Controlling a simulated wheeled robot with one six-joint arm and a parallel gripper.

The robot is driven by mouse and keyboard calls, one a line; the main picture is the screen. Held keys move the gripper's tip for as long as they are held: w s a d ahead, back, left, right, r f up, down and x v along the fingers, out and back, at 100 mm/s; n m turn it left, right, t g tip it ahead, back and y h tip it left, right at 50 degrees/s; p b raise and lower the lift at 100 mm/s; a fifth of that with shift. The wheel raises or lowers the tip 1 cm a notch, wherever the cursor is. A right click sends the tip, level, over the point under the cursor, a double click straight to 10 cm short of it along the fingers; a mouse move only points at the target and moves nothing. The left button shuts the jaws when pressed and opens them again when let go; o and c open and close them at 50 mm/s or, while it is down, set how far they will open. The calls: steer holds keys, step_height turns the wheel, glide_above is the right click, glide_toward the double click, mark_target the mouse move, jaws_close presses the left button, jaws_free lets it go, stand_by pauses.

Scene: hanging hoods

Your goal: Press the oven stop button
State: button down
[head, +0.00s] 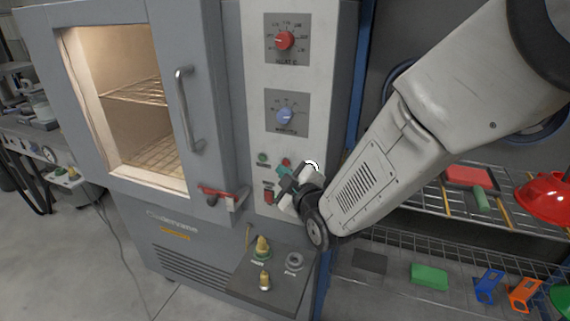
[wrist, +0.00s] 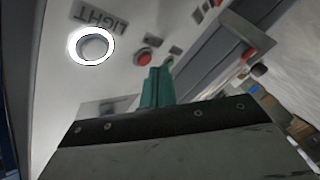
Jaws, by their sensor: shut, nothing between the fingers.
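The grey oven's pale control panel (head: 262,110) faces me. A red round button (head: 286,162), likely the stop button, sits low on it, just above my gripper (head: 284,171). In the wrist view the red button (wrist: 144,58) shows just left of the teal fingertips of my gripper (wrist: 160,75). The fingers are together and empty, close to the panel. I cannot tell whether they touch it. A green button (head: 263,158) is left of the red one. A ringed white button labelled LIGHT (wrist: 92,46) is in the wrist view. My gripper hides part of the lower panel.
A red knob (head: 285,41) and a blue knob (head: 285,116) are higher on the panel. A red rocker switch (head: 268,197) is below left of my gripper. A red-handled latch (head: 222,194) and a door handle (head: 187,108) stick out. A ledge with valves (head: 278,287) projects below.

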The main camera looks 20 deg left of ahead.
steer(key=shift+s, duration=0.15)
steer(key=shift+s+a, duration=0.15)
steer(key=shift+s, duration=2.35)
